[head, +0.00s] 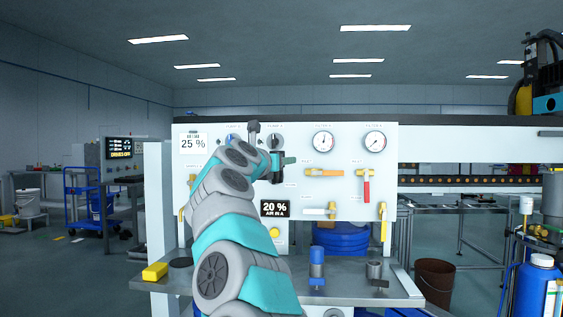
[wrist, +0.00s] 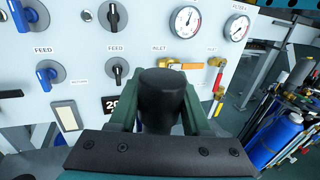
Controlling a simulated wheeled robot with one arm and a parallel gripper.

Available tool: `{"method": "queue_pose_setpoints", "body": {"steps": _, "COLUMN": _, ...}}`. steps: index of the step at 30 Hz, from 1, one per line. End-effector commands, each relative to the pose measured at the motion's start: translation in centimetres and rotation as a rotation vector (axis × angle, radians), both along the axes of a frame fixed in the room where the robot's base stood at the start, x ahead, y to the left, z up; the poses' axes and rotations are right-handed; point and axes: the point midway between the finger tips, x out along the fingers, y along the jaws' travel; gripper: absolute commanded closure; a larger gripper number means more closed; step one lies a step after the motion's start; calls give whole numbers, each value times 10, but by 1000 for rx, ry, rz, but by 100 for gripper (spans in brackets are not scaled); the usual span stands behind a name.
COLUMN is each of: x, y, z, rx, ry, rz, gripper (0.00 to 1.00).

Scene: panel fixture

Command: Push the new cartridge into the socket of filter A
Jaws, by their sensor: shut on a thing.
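My gripper (wrist: 165,112) is shut on a dark cylinder with a rounded black top (wrist: 165,88), which looks like a cartridge. Its lower part is mostly hidden by my fingers and hand. In the head view my gripper (head: 279,163) is raised in front of the panel, well above the shelf, and my arm hides part of the panel. On the shelf stand a blue cylinder (head: 317,264) and a grey one with a dark top (head: 375,269). I cannot tell from the labels which belongs to filter A.
The panel (head: 350,203) carries knobs, gauges, yellow and red valve handles and a display (head: 275,208) reading 20 %. A yellow block (head: 155,271) and a black disc (head: 181,262) are on the shelf (head: 345,291). A blue bottle (wrist: 275,138) stands to the right.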

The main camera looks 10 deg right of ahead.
Motion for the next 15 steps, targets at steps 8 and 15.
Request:
{"method": "queue_pose_setpoints", "body": {"steps": 8, "x": 0, "y": -2, "z": -1, "rx": 0, "ry": 0, "rz": -4, "gripper": 100}}
{"method": "queue_pose_setpoints", "body": {"steps": 15, "x": 6, "y": -51, "z": -34, "rx": 1, "ry": 4, "rz": -96, "gripper": 100}}
